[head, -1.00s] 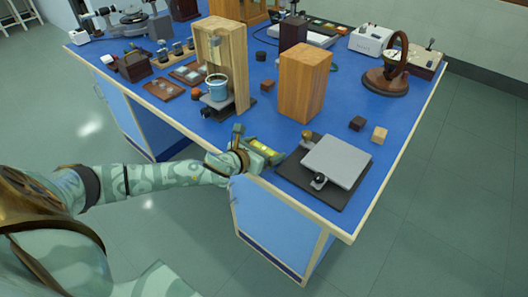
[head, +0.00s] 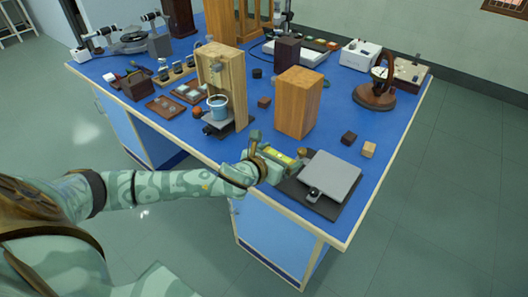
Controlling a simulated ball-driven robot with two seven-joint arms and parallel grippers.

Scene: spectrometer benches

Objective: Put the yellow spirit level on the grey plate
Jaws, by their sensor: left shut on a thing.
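The yellow spirit level (head: 280,157) is a short bar held in my left gripper (head: 268,160), which is shut on it. The level is above the table's front edge, just left of the grey plate, and the fingers hide part of it. The grey plate (head: 330,177) is a flat square on a dark base (head: 318,205) near the front right corner of the blue table. The plate's top is bare. A small dark round knob (head: 313,195) sits at its front edge. My right gripper is not in view.
A tall wooden block (head: 299,103) stands behind the plate.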

